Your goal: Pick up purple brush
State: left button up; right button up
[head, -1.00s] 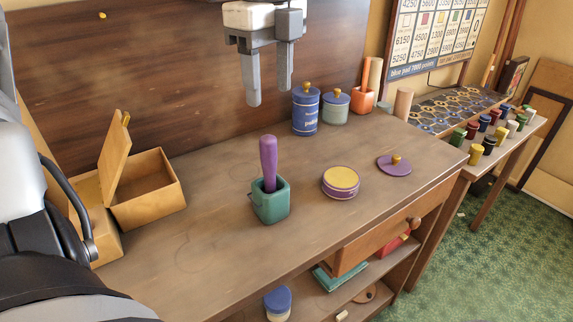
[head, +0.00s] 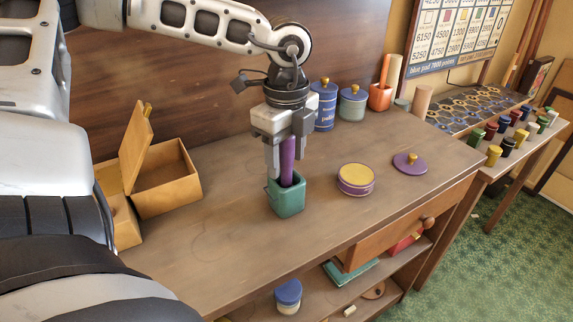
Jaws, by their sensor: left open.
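The purple brush (head: 287,163) stands upright in a green square pot (head: 287,200) on the wooden desk. Only the middle of its handle shows; its top is hidden by the gripper and its lower end is inside the pot. My left gripper (head: 286,165) points straight down over the pot, with its fingers on either side of the purple handle. The fingers are open and a gap shows beside the handle. My right gripper is not in view.
An open wooden box (head: 162,185) stands left of the pot. A round purple and yellow tin (head: 356,179) and a purple lid (head: 410,163) lie to the right. A blue canister (head: 325,108), a grey-green jar (head: 352,104) and an orange pot (head: 380,97) stand behind.

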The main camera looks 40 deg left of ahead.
pick_arm(q)
jog(key=shift+f, duration=0.2)
grip_shut()
jog(key=shift+r, duration=0.15)
notch_tip(320, 180, up, 10)
jog(key=shift+f+b, duration=0.1)
jog(key=shift+b, duration=0.2)
dwell(0.3)
